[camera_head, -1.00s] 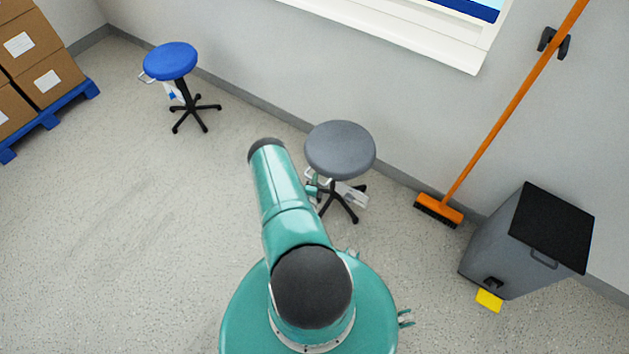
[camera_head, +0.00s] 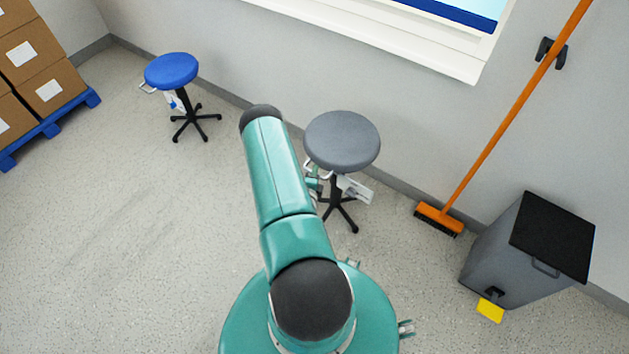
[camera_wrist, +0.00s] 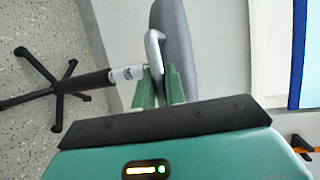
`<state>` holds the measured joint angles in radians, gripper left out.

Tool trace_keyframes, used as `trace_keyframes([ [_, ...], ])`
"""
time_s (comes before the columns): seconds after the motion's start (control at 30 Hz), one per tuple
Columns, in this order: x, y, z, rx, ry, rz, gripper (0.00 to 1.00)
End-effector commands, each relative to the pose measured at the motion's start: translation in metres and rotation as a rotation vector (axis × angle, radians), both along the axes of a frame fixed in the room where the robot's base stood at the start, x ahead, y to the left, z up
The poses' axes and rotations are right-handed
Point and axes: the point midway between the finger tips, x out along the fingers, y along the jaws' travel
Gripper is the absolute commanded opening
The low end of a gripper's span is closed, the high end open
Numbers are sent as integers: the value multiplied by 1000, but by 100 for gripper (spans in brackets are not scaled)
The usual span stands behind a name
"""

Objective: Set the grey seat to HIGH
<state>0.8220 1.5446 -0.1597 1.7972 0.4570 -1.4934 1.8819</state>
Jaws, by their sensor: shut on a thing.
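The grey seat (camera_head: 342,141) is the round top of a stool with a black column and a five-star foot, near the wall. In the wrist view the seat (camera_wrist: 178,40) shows edge-on. A bent silver lever (camera_wrist: 153,48) runs beneath it, beside the column with its pale sleeve (camera_wrist: 128,73). My gripper (camera_wrist: 160,82) has its two green fingers shut on the lever. In the head view my gripper (camera_head: 313,184) is small and partly hidden by my arm, below the seat's left side. A white tag (camera_head: 356,190) hangs under the seat; its markings are too small to read.
A blue-topped stool (camera_head: 172,70) stands at the back left, near boxes (camera_head: 35,60) on a blue pallet (camera_head: 48,128). An orange broom (camera_head: 500,120) and a grey pedal bin (camera_head: 525,250) stand at the right. The floor at the left is clear.

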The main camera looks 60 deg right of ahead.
Motion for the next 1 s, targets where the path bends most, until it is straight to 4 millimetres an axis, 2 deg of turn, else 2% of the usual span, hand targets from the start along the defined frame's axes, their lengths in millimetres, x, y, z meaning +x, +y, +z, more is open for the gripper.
trace_keyframes([
  [0.1,1,0,9,-3,-2,1,0],
  [0.4,1,-1,12,-9,-3,1,0],
  [0.43,1,-2,12,-9,-4,2,16],
  [0.47,1,-2,12,-10,-4,2,22],
  [0.73,0,1,11,-6,-2,2,22],
  [0.87,-3,13,12,-4,-1,1,22],
  [1.0,-9,40,16,-1,-1,2,22],
])
